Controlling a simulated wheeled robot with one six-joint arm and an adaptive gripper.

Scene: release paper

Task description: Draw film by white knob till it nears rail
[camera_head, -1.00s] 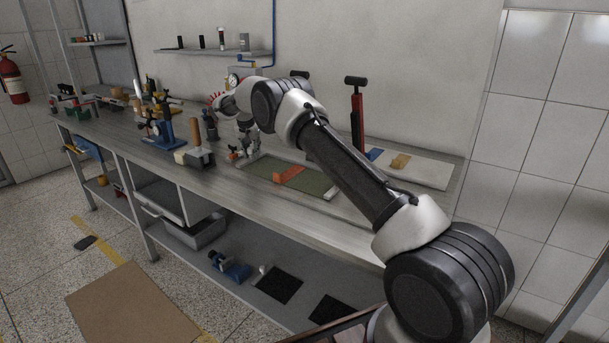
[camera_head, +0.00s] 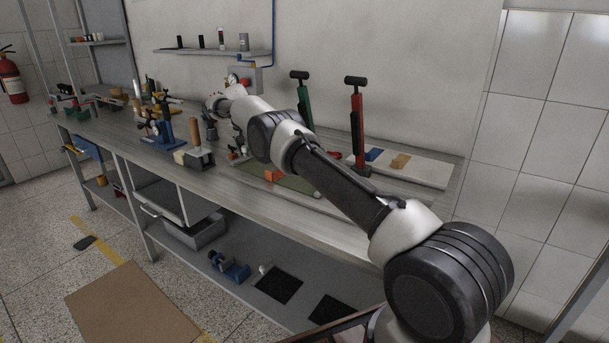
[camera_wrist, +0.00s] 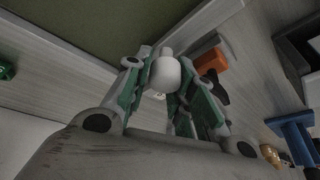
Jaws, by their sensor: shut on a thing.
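In the wrist view, my gripper (camera_wrist: 165,82) is shut on the white knob (camera_wrist: 166,72), with a green-padded finger on each side of it. An olive-green sheet (camera_wrist: 95,25), which looks like the film, lies beyond the knob in a pale frame. A pale rail (camera_wrist: 200,50) runs along its edge, close to the knob. In the head view the olive sheet (camera_head: 298,184) lies on the bench, partly covered by my arm. My gripper and the knob are hidden or too small to make out there.
An orange block (camera_head: 274,176) sits at the sheet; an orange piece (camera_wrist: 211,61) shows beside the rail in the wrist view. A red upright tool (camera_head: 357,125) and a green one (camera_head: 303,100) stand behind my arm. A grey block with a wooden handle (camera_head: 199,155) stands left.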

